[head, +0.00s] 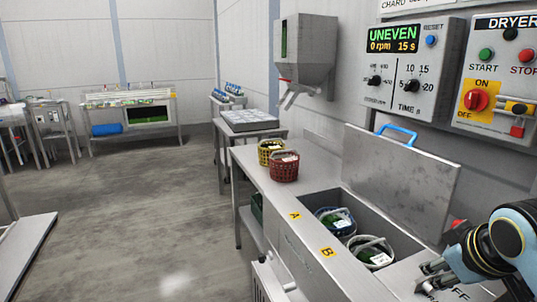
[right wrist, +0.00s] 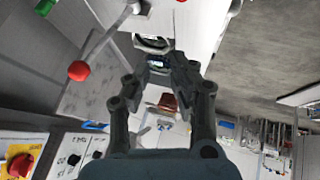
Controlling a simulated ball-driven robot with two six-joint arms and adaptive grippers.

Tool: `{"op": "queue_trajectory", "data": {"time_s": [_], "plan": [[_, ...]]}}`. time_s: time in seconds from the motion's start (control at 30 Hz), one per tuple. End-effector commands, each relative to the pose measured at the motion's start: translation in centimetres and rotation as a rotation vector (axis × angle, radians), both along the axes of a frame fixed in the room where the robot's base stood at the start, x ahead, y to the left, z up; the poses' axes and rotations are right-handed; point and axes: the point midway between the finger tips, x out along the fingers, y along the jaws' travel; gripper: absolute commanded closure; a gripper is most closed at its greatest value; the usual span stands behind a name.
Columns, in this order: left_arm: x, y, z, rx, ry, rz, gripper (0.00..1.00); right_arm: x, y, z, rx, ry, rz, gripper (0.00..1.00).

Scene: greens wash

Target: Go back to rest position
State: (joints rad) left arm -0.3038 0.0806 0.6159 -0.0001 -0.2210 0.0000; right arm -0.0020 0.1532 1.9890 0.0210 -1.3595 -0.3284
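My right gripper (head: 430,279) is at the lower right of the head view, above the steel counter beside the open dryer well. Its fingers are apart with nothing between them; the right wrist view shows the same gap (right wrist: 155,78). My left gripper is not in view. In the well, a blue-rimmed basket (head: 321,213) with greens sits by label A. A pale-rimmed basket (head: 360,243) with greens sits by label B. The steel lid (head: 400,165) stands open, with a blue handle (head: 397,134).
A red basket (head: 284,172) and a yellow basket (head: 263,147) stand on the counter (head: 262,185). The control panel (head: 408,62) reads UNEVEN, 0 rpm, 15 s. The dryer panel (head: 497,85) has a red switch. Open floor (head: 130,225) lies to the left.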

Motion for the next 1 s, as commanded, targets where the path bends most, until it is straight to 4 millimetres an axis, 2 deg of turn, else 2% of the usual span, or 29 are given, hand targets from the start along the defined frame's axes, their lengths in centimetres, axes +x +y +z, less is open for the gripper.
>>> {"op": "queue_trajectory", "data": {"time_s": [0.03, 0.1, 0.2, 0.4, 0.67, 0.8, 1.0], "plan": [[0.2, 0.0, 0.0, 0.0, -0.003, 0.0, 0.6, -3.2, 0.5, -1.1, 0.024, 0.036, -0.025, 0.77], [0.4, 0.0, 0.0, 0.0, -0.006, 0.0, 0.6, -6.8, 1.0, -1.9, 0.053, 0.076, -0.061, 0.77], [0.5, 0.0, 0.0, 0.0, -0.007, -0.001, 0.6, -11.0, 1.5, -2.5, 0.083, 0.124, -0.107, 0.77], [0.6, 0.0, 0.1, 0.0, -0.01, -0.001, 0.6, -17.7, 2.3, -2.6, 0.129, 0.201, -0.185, 0.77], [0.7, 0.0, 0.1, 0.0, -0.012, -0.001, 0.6, -24.7, 3.0, -1.7, 0.173, 0.284, -0.276, 0.77], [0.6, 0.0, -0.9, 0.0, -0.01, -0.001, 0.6, -23.5, 2.7, -6.1, 0.17, 0.295, -0.281, 0.77], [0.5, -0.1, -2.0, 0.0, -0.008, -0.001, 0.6, -22.9, 2.2, -12.4, 0.168, 0.315, -0.288, 0.77]]}}
